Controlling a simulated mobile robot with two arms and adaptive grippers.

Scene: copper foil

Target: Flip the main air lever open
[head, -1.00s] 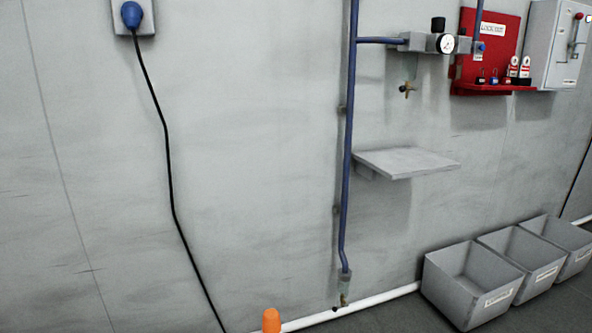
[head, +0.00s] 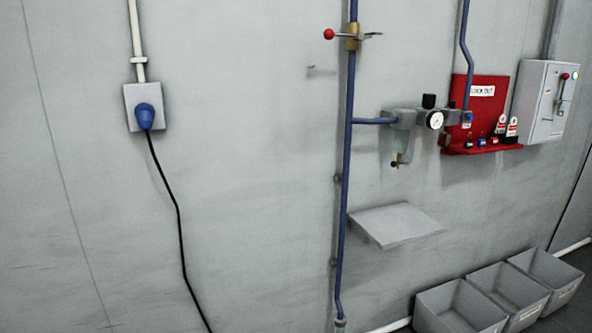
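The main air lever (head: 329,34) shows near the top of the head view as a red ball knob on a thin handle. It sits at a brass valve body (head: 352,38) on the vertical blue pipe (head: 346,170). The handle lies roughly level across the pipe, with the red knob to the left. A flat metal piece (head: 371,36) sticks out to the right of the valve. Neither of my grippers is in view, and nothing touches the lever.
A regulator with gauge (head: 435,120) branches off the pipe to the right. A red lockout board (head: 478,110) and a grey switch box (head: 546,103) hang further right. A small shelf (head: 398,224) juts from the wall. Grey bins (head: 460,308) stand below. A blue plug (head: 145,116) hangs left.

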